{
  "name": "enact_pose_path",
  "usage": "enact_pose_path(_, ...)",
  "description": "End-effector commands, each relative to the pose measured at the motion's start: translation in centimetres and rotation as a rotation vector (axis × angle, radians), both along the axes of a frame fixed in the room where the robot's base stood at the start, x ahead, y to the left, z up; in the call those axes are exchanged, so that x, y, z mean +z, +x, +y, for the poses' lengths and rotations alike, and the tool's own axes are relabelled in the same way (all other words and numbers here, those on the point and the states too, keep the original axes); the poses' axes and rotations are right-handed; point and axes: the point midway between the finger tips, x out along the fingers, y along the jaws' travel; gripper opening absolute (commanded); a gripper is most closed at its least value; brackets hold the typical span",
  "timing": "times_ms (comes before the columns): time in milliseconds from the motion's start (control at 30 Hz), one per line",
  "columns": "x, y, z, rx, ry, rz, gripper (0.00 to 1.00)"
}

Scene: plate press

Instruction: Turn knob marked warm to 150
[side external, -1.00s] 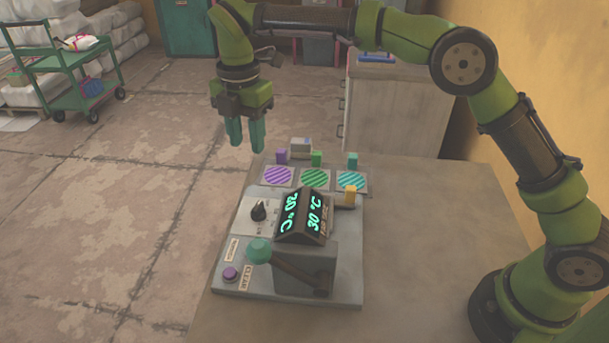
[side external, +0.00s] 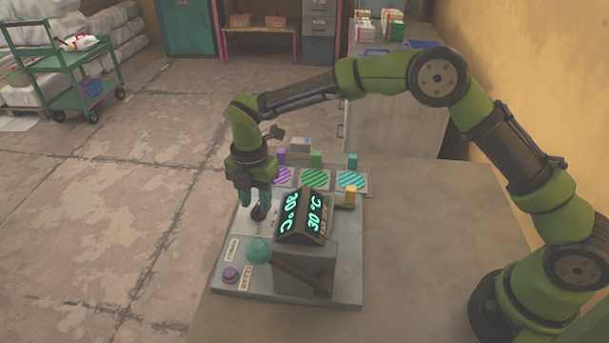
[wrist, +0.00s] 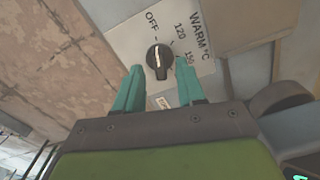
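The knob marked WARM °C (wrist: 158,57) is black with a white pointer line, on a pale panel (wrist: 215,75) labelled OFF, 120 and 150. Its line points roughly at OFF. In the side view the knob (side external: 258,213) is partly hidden by my gripper (side external: 256,201). My gripper (wrist: 160,72) is open, its two teal fingers pointing down at the panel. In the wrist view the knob appears between and just beyond the fingertips; I cannot tell whether they touch it. The two-faced display (side external: 304,214) reads 30 °C.
A lever with a teal ball (side external: 258,250) and a purple button (side external: 231,274) sit at the panel's near side. The table (side external: 430,240) is clear at right.

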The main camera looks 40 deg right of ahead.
Motion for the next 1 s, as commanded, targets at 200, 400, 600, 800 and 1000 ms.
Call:
enact_pose_path(200,-1.32,0.0,-0.02,-0.002,0.0,0.0,0.39)
enact_pose_path(400,-1.38,0.0,-0.01,-0.002,0.0,0.0,0.39)
enact_pose_path(600,-1.35,0.0,-0.01,-0.001,0.0,0.0,0.16)
enact_pose_path(800,-1.33,0.01,-0.01,-0.001,0.001,-0.001,0.0)
enact_pose_path(1000,-1.31,0.01,0.01,-0.01,0.001,-0.001,0.0)
